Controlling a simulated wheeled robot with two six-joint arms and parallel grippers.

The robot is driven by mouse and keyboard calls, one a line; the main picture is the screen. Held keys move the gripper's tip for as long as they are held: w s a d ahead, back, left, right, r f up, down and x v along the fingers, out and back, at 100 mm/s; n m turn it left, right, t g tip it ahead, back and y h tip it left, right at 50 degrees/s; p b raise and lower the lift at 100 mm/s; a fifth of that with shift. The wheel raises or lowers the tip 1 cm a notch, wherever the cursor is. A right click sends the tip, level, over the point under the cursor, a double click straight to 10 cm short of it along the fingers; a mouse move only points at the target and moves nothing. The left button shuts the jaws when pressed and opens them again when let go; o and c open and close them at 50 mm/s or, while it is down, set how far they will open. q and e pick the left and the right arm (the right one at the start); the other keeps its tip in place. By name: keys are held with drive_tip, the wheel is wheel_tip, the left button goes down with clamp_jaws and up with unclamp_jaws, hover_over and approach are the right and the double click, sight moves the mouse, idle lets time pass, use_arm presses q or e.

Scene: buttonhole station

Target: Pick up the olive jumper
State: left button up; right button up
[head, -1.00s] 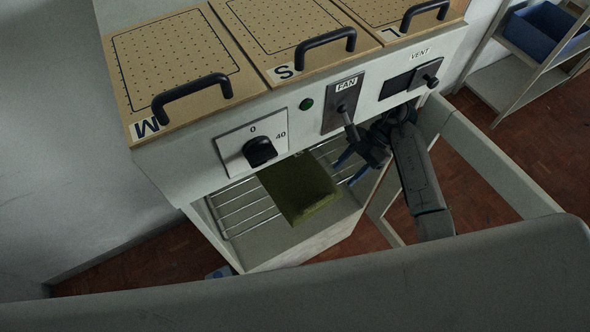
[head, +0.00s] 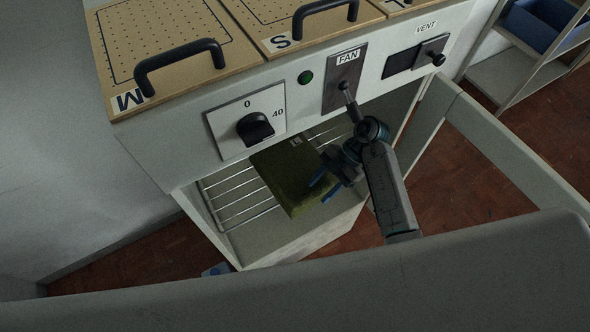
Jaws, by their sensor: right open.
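The olive jumper (head: 289,186) is a folded dark green block. It lies on a wire rack inside the open bay under the control panel, its rear partly hidden under the panel. My right gripper (head: 322,190) is at the jumper's right side, with its blue-tipped fingers apart and pointing left toward it. The fingertips overlap the jumper's right edge in the picture; I cannot tell whether they touch it. Nothing shows between the fingers. My left gripper is not in view.
The panel above the bay carries a dial (head: 255,129), a green lamp (head: 305,77), a fan lever (head: 345,88) and a vent slider (head: 432,58). The bare wire rack (head: 238,195) shows left of the jumper. A shelf with a blue bin (head: 545,25) stands at the right.

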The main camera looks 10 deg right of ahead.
clamp_jaws()
